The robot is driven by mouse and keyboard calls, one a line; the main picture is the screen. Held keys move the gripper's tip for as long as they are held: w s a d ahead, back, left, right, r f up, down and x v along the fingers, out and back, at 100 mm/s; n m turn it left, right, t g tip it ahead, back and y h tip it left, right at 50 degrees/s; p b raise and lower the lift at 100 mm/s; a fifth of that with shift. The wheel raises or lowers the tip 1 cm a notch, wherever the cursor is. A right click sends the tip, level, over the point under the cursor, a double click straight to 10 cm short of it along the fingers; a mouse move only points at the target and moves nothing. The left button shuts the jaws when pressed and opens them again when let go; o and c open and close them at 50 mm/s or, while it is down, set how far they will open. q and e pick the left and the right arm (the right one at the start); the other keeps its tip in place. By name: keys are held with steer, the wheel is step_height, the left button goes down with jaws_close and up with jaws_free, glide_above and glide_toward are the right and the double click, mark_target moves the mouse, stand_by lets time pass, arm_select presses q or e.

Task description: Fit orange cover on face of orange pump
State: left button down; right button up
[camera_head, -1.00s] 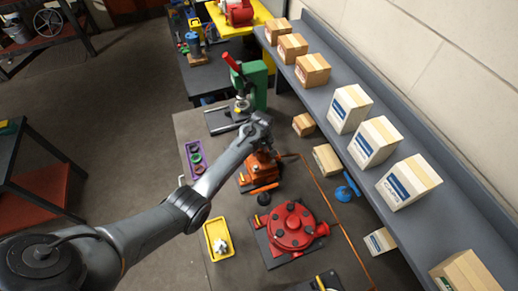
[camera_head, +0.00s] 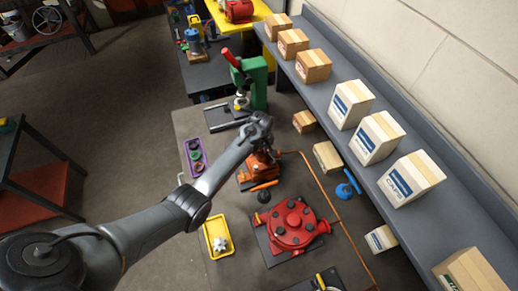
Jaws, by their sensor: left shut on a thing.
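The orange pump (camera_head: 246,179) stands on the bench under my left gripper, which hides much of it. My left gripper (camera_head: 262,138) is over the pump's upper part, with its fingertips hard to make out. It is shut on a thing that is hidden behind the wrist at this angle. I cannot make out the orange cover clearly. An orange-handled tool (camera_head: 263,186) lies in front of the pump. My right gripper is not in view.
A red pump (camera_head: 292,224) stands nearer on the bench. A yellow tray (camera_head: 211,246) with a pale part is left of it. A purple tray (camera_head: 190,146) holds rings. A green press (camera_head: 255,85) stands behind. A shelf (camera_head: 442,207) with boxes runs along the right.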

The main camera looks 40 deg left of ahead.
arm_select(q)
steer(key=shift+w+f+b, duration=0.1)
steer(key=shift+f+b, duration=0.25)
steer(key=shift+f, duration=0.25)
steer(key=c, duration=0.6)
jaws_free()
steer(key=shift+f, duration=0.2)
step_height(320, 180, up, 3)
steer(key=p, duration=0.3)
steer(key=shift+f, duration=0.1)
step_height(320, 180, up, 4)
steer(key=p, duration=0.3)
steer(key=shift+f+p, duration=0.25)
steer(key=shift+p, duration=0.1)
steer(key=shift+r, duration=0.1)
step_height(320, 180, up, 10)
steer(key=d+b, duration=0.1)
steer(key=shift+s+r, duration=0.2)
steer(key=shift+s, duration=0.2)
